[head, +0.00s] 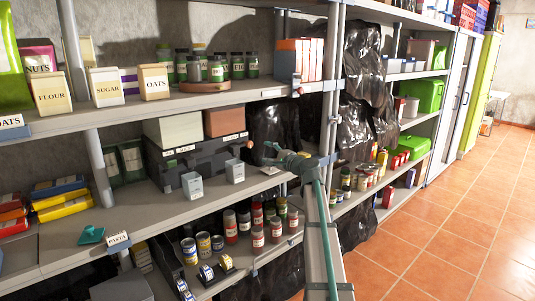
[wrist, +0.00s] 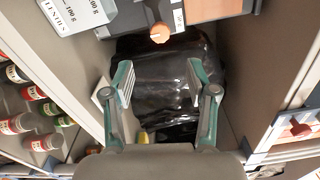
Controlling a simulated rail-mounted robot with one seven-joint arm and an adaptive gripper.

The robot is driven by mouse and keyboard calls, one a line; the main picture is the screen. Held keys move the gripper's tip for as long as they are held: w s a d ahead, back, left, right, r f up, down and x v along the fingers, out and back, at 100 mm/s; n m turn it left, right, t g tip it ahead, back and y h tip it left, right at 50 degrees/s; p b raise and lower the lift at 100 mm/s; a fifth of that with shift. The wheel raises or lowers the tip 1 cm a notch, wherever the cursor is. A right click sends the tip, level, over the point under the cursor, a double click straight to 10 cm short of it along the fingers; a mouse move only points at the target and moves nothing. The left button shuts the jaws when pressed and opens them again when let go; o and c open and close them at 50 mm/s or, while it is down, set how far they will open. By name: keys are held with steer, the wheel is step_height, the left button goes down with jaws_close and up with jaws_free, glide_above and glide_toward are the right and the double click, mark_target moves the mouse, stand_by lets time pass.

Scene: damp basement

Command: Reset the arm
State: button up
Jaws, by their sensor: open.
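My gripper (head: 264,153) is at the middle shelf level in the head view, at the end of my arm. It points left toward the shelf. In the wrist view my gripper (wrist: 160,82) shows two teal and grey fingers spread wide, with nothing between them. Black plastic sheeting (wrist: 158,105) lies behind the fingers. A small orange knob (wrist: 160,33) is beyond the fingertips, apart from them.
A dark case (head: 200,150) and two small grey tins (head: 192,186) (head: 235,171) stand on the middle shelf (head: 160,205), left of my gripper. Jars and cans (head: 257,240) fill the shelf below. A grey upright (head: 333,110) is close on the right. The tiled floor (head: 440,230) is clear.

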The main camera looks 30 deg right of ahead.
steer(key=s+a+f+n+g+p, duration=0.1)
steer(key=s+a+f+n+g, duration=0.4)
steer(key=f, duration=1)
steer(key=s+a+f+n+g, duration=0.3)
steer(key=s+a+f, duration=0.5)
steer(key=f, duration=0.8)
steer(key=s+a+f+n+g+p, duration=0.15)
steer(key=s+a+f+g, duration=0.5)
steer(key=f, duration=0.85)
steer(key=s+a+f+n+g+h, duration=0.1)
steer(key=s+a+f+n+g, duration=0.1)
steer(key=s+f, duration=0.45)
steer(key=s+a+f+n+g, duration=0.1)
steer(key=s+a+f, duration=0.15)
steer(key=s, duration=0.65)
steer(key=s+a+f+n+g+h, duration=0.1)
steer(key=s+a+f+n+g, duration=0.1)
steer(key=s+f, duration=0.4)
steer(key=s+a+f+n+g, duration=0.1)
steer(key=s+a, duration=0.1)
steer(key=s, duration=0.6)
steer(key=s+a+f+n+g+h+p, duration=0.1)
steer(key=s+a+f+g, duration=0.1)
steer(key=s, duration=0.7)
steer(key=s+a+f+n+g+h+p, duration=0.1)
steer(key=s+g, duration=0.1)
steer(key=s, duration=0.7)
steer(key=shift+s+a+f, duration=0.15)
steer(key=shift+a+f, duration=0.2)
steer(key=shift+a, duration=0.05)
